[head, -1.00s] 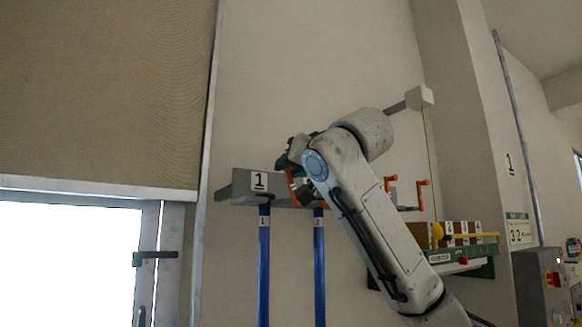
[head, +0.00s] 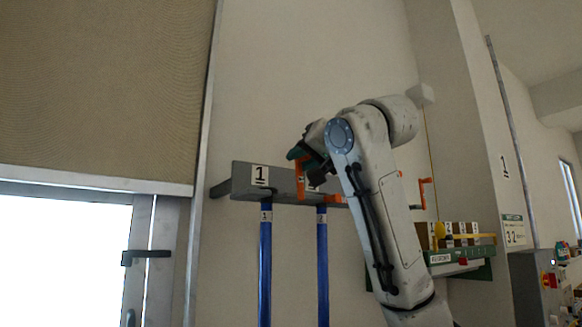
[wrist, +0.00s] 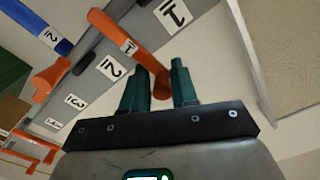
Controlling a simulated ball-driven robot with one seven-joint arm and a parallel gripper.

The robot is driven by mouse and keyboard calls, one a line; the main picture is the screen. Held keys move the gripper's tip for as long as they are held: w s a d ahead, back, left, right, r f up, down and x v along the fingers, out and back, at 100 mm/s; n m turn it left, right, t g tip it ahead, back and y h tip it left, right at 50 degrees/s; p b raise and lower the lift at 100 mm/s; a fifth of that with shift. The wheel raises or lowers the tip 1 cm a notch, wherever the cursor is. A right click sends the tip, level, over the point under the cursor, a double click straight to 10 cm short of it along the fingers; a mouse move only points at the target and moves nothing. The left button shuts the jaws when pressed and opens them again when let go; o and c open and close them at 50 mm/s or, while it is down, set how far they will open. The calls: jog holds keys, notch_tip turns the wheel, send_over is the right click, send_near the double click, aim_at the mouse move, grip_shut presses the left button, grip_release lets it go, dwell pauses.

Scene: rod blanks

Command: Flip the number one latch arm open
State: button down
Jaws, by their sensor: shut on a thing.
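The number one latch arm (wrist: 128,42) is an orange lever with a small 1 tag, in the wrist view. It runs from the grey rail down to my gripper (wrist: 160,78), and its end sits between the two green fingers, which are shut on it. In the head view my gripper (head: 298,154) is at the front of the rail, right of the large 1 label (head: 260,175). An orange lever (head: 300,184) hangs just below the fingers there. Dark wrist parts hide some of the rail.
The grey rail (head: 240,180) is fixed to the wall, with blue rods (head: 265,260) hanging below it. Another orange latch arm (wrist: 50,82) is beside the held one. A green-edged rack (head: 460,260) stands at right. A door (head: 140,260) is at left.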

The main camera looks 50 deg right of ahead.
jog(key=shift+f+m, duration=0.15)
jog(key=shift+m, duration=0.15)
jog(key=c, duration=1.3)
grip_release()
jog(key=shift+w, duration=0.1)
jog(key=shift+o, duration=1)
jog(key=shift+a, duration=0.1)
jog(key=shift+s, duration=0.2)
jog(key=b+v, duration=0.4)
jog(key=v, duration=0.6)
jog(key=shift+s, duration=0.25)
